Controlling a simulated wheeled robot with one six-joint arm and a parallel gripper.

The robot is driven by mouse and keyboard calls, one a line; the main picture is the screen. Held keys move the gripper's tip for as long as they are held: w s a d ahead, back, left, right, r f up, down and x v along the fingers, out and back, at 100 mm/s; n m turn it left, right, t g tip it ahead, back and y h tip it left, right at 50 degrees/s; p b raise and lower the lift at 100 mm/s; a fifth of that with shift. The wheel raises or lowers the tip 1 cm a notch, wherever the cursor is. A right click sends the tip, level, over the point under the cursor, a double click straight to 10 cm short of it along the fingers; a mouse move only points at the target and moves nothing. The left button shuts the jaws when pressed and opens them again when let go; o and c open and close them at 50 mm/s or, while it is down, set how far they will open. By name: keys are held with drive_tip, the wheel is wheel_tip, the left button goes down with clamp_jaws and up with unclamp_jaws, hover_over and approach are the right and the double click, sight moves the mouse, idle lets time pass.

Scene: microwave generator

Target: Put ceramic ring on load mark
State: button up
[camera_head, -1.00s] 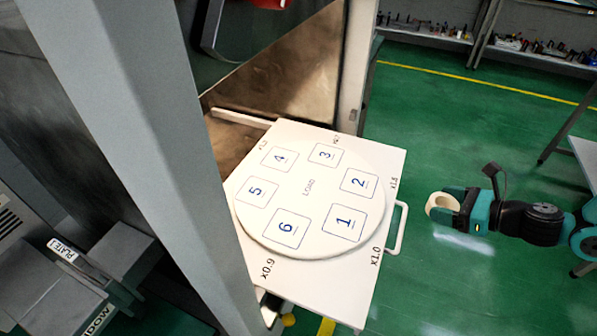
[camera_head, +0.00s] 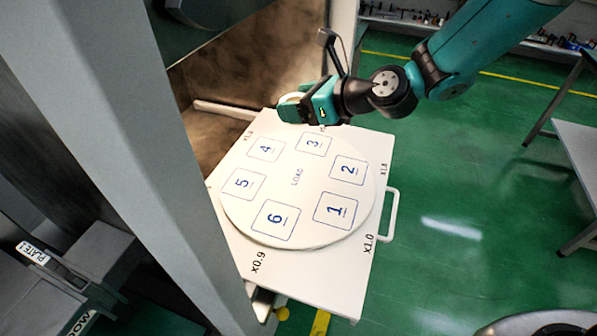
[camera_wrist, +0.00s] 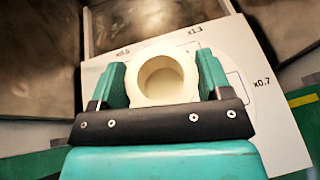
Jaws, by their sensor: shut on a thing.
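The cream ceramic ring (camera_wrist: 161,77) is between the two green fingers of my gripper (camera_wrist: 161,84) in the wrist view. My gripper (camera_head: 292,108) is shut on it. In the head view the ring (camera_head: 290,98) shows as a pale edge, partly hidden by the fingers, above the far edge of the white drawer plate near marks 3 and 4. The load mark, the word LOAD (camera_head: 297,177), is printed at the middle of the round white disc (camera_head: 300,228). No ring stands on the disc, and its numbered squares are empty.
The disc lies on a square white tray (camera_head: 345,290) with a handle (camera_head: 394,215) on its right. A grey post (camera_head: 150,150) stands at the left, close to the tray. A dark open chamber (camera_head: 225,85) is behind it.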

sight(300, 177)
wheel_tip(300, 177, down, 18)
drive_tip(key=shift+r+p, duration=0.1)
drive_tip(key=shift+p, duration=0.25)
drive_tip(key=o, duration=1)
drive_tip(key=shift+d, duration=0.1)
